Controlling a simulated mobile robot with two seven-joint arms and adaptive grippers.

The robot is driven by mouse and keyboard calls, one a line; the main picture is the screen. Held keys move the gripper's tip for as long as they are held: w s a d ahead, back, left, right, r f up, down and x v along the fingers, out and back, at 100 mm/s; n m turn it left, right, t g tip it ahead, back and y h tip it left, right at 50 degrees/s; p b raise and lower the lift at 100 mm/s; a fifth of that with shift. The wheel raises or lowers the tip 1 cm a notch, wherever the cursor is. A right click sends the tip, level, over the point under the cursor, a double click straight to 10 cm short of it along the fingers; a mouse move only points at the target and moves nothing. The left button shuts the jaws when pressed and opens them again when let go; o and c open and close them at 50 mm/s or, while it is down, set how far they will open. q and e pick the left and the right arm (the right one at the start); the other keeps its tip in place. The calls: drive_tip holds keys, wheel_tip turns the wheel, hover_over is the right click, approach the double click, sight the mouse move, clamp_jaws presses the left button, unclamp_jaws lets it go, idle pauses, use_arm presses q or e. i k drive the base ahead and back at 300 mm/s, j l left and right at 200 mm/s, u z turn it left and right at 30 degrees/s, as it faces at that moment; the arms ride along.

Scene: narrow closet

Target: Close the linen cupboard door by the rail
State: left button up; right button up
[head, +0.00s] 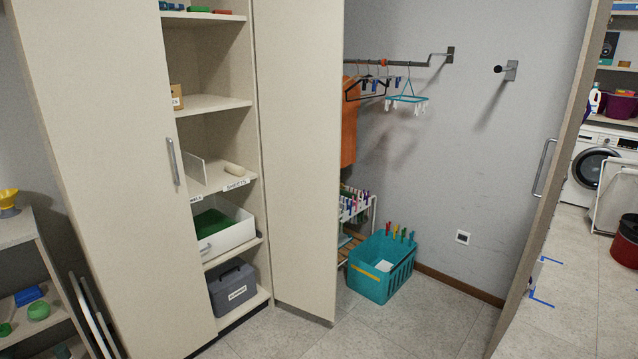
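The linen cupboard (215,104) is in the left half of the head view, its shelves visible through an open gap. A tall cream panel (90,120) on its left carries a vertical metal rail handle (173,161). A second tall cream panel (298,150) stands on the right of the shelves and shows no handle. I cannot tell for certain which panel is the door to close. Neither of my grippers is in view, and nothing touches the rail handle.
A teal basket (372,286) stands on the floor right of the cupboard. A white drawer (228,243) and grey box (235,300) sit on lower shelves. Another door (540,200) with a metal handle stands at right. Floor (430,325) in front is clear. A low shelf (20,232) is at left.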

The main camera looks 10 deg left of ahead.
sight(299, 44)
drive_tip(key=i+l+u, duration=0.15)
drive_tip(key=i+u, duration=0.25)
drive_tip(key=i+l+u, duration=0.25)
drive_tip(key=i+u, duration=0.2)
drive_tip(key=i+l+u, duration=0.25)
drive_tip(key=l+u, duration=0.15)
drive_tip(key=i+l+u, duration=0.25)
drive_tip(key=l+u, duration=0.2)
